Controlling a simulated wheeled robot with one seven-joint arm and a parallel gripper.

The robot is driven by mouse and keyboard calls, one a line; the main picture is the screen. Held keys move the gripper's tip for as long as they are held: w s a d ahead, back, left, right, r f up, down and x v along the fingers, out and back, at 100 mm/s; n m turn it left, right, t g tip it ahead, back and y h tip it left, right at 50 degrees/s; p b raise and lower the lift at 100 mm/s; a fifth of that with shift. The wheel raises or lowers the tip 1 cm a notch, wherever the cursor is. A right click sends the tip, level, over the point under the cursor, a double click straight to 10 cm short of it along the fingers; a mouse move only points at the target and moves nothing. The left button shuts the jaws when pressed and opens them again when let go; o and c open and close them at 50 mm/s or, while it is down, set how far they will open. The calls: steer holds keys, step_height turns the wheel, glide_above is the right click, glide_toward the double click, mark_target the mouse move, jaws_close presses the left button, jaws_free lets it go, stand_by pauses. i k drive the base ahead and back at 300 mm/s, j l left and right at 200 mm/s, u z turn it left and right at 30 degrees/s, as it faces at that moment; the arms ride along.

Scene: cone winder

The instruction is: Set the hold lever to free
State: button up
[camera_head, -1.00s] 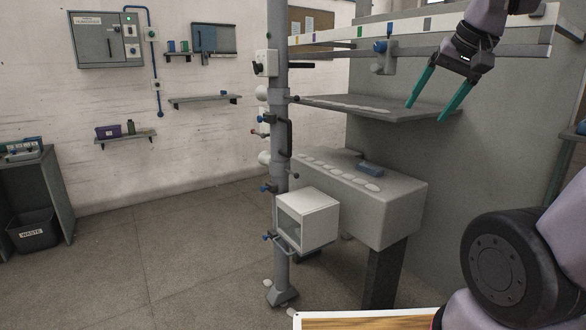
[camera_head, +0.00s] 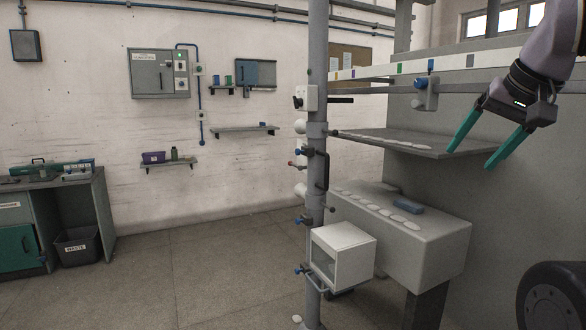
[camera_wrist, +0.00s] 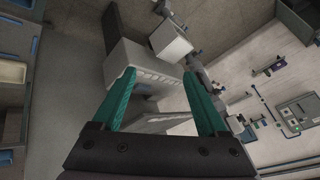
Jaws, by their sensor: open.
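The frames do not show which fitting is the hold lever; no label on the machine can be read. A white box with a black handle (camera_head: 340,100) is on the grey post (camera_head: 317,190). A grey bracket with a blue knob (camera_head: 425,92) hangs from the rail. My gripper (camera_head: 471,157) is open and empty, with green fingers pointing down-left near the shelf's right end, apart from these fittings. The open fingers also show in the wrist view (camera_wrist: 160,73).
The grey shelf (camera_head: 420,143) and a grey box-shaped unit with pale discs (camera_head: 455,236) stand right of the post. A white open-fronted box (camera_head: 358,262) juts out low on the post. Open floor (camera_head: 215,270) lies left, before a workbench (camera_head: 75,190) and waste bin (camera_head: 78,246).

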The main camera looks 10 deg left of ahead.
mark_target(299, 167)
steer(key=k+j+u, duration=0.15)
steer(key=k+u, duration=0.3)
steer(key=k, duration=0.2)
steer(key=i+j+u, duration=0.1)
steer(key=u, duration=0.3)
steer(key=i+u, duration=0.45)
steer(key=u, duration=0.3)
steer(key=i+l, duration=0.15)
steer(key=i, duration=0.35)
steer(key=i+l, duration=0.15)
steer(key=i, duration=0.4)
steer(key=i+l, duration=0.15)
steer(key=i, duration=0.35)
steer(key=i+l, duration=0.1)
steer(key=i, duration=2.5)
steer(key=i+z, duration=0.1)
steer(key=z, duration=0.35)
steer(key=i+z, duration=0.1)
steer(key=z, duration=0.35)
steer(key=i+z, duration=0.1)
steer(key=z, duration=0.35)
steer(key=j+z, duration=0.1)
steer(key=z, duration=1)
